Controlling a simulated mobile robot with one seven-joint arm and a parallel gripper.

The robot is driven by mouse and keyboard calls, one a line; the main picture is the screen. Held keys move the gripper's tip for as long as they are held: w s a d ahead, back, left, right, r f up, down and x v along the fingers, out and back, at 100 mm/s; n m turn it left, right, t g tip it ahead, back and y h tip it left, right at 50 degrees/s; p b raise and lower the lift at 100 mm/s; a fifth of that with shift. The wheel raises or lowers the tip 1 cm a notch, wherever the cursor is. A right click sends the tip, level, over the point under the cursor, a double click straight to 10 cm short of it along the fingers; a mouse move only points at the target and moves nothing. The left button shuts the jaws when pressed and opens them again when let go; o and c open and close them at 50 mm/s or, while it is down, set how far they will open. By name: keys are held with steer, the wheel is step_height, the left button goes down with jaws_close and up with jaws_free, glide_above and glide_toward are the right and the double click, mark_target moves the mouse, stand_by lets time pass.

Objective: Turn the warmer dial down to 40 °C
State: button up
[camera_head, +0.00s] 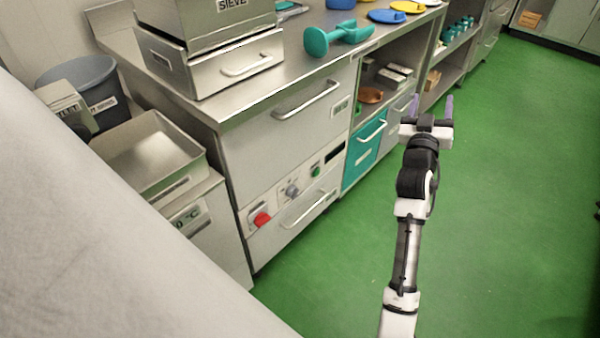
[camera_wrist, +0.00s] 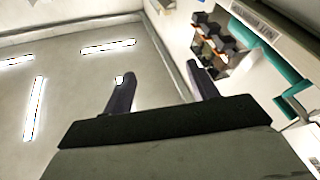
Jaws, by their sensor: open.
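A grey dial (camera_head: 291,191) sits on the control panel of the steel counter front, between a red knob (camera_head: 261,219) and a green button (camera_head: 315,171). I cannot tell whether it is the warmer dial, and its setting is too small to read. A lower steel unit at the left has a display (camera_head: 190,217) with a partly legible "°C" marking; my large pale body part hides some of this unit. My gripper (camera_head: 431,106) is open and empty, raised right of the counter and well apart from the dial. Its two fingers also show in the wrist view (camera_wrist: 159,76), with nothing between them.
A steel pan (camera_head: 150,158) rests on the left unit, beside a grey bin (camera_head: 84,85). The counter carries a steel sieve box (camera_head: 208,62) and a teal tool (camera_head: 337,38). Drawer handles (camera_head: 306,100) stick out from the front. The green floor (camera_head: 510,200) at the right is clear.

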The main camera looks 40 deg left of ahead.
steer(key=a+f+n+g+y, duration=0.3)
steer(key=a+f+n+y, duration=0.4)
steer(key=a+f, duration=0.1)
steer(key=n+g+y, duration=0.5)
steer(key=n+g, duration=0.7)
steer(key=g, duration=0.5)
glide_toward(293, 192)
steer(key=a+b, duration=0.3)
steer(key=a, duration=0.5)
steer(key=shift+w+f, duration=0.4)
steer(key=shift+w, duration=0.05)
steer(key=shift+a, duration=0.1)
steer(key=c, duration=1)
